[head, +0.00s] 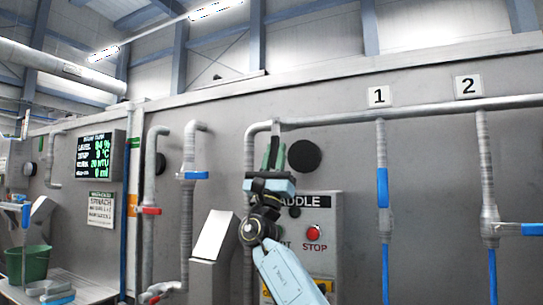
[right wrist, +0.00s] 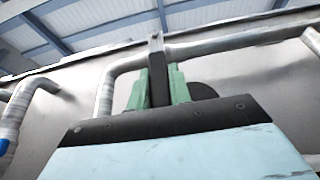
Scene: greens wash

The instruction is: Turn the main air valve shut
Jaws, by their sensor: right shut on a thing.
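My right gripper (head: 274,153), with green fingers, is raised in front of the grey wall at the bend of a large grey pipe (head: 250,165). In the right wrist view its fingers (right wrist: 158,85) are shut on a dark grey upright lever (right wrist: 156,58). The lever crosses in front of the horizontal run of the pipe (right wrist: 215,43). I take this lever to be the main air valve's handle; no label on it shows. Its lower part is hidden between the fingers. My left gripper is not in view.
A paddle panel with a red stop button (head: 313,233) stands behind my right arm. Drop pipes 1 and 2 carry blue handles (head: 382,187) (head: 535,230). Left are a red-handled valve (head: 151,211), a lit display (head: 96,156) and a green bucket (head: 28,262).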

